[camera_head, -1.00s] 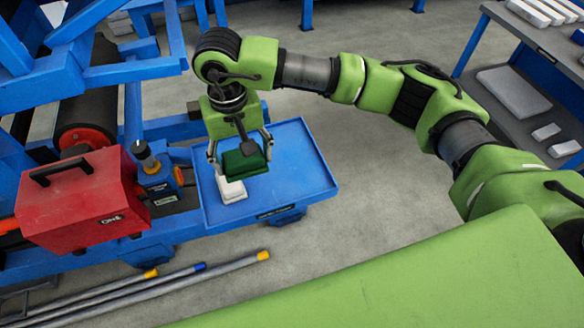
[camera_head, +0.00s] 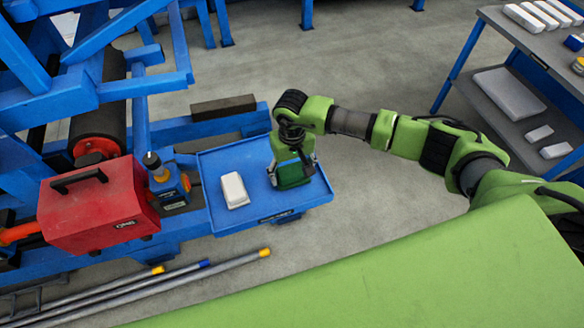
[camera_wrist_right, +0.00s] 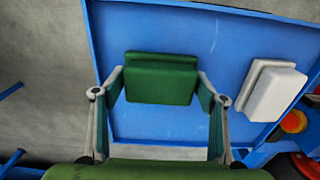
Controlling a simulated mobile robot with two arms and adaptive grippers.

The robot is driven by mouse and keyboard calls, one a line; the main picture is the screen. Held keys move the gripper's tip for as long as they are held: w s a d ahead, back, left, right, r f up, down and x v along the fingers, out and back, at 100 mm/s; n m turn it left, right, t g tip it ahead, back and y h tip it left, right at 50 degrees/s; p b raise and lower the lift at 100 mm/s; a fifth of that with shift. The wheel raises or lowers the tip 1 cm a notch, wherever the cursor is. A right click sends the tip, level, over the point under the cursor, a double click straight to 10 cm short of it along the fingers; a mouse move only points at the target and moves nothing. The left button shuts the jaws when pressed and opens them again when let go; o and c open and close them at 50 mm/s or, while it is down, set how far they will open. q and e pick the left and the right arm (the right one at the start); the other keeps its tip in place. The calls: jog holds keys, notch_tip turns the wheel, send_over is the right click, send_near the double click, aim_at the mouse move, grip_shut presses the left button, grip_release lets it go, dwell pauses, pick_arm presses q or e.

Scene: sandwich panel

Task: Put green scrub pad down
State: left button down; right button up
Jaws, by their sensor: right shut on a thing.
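The green scrub pad (camera_head: 293,175) is between the fingers of my right gripper (camera_head: 291,168), over the right part of the blue tray (camera_head: 215,162). In the right wrist view the green scrub pad (camera_wrist_right: 161,78) lies flat between the two fingers, and my right gripper (camera_wrist_right: 162,90) is shut on its sides. The pad is at or just above the tray surface; I cannot tell if it touches. My left gripper is not in view.
A white block (camera_head: 234,190) lies left of the pad on the tray; it also shows in the right wrist view (camera_wrist_right: 275,92). A red box (camera_head: 95,207) and a blue-yellow tool (camera_head: 167,183) stand left of the tray. Bare tray lies between block and pad.

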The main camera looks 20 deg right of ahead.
aim_at(292, 171)
jog(key=shift+f, duration=0.15)
jog(key=shift+f, duration=0.1)
jog(key=shift+f+b, duration=0.1)
jog(key=shift+b, duration=0.3)
jog(key=o, duration=1)
jog(key=shift+r+p, duration=0.35)
jog(key=shift+p, duration=0.1)
notch_tip(292, 171, up, 10)
jog(key=b, duration=0.4)
jog(key=shift+r, duration=0.9)
